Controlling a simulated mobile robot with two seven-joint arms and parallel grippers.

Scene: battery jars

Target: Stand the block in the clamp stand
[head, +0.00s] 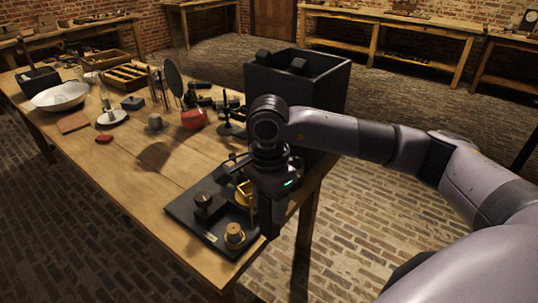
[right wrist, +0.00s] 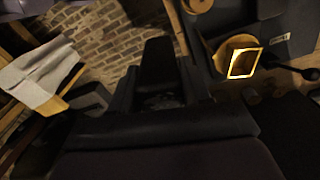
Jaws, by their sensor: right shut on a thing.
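My right gripper (head: 268,222) points down at the front right corner of the table, beside a black base plate (head: 183,212). In the right wrist view its fingers (right wrist: 158,98) are shut on a dark block (right wrist: 157,62), which shows poorly against the dark jaws. The base plate carries a brass frame-like holder (right wrist: 243,63), a brass knob (head: 235,235) and a small dark block-like piece (head: 204,201). A slim black stand (head: 231,128) is on the table behind. I cannot tell which is the clamp stand. My left gripper is not in view.
A large black bin (head: 315,92) stands behind my right arm. A round dark disc (head: 174,80), a red piece (head: 193,119) and a white dish (head: 60,96) are farther back on the wooden table (head: 130,190). The table's front left is bare.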

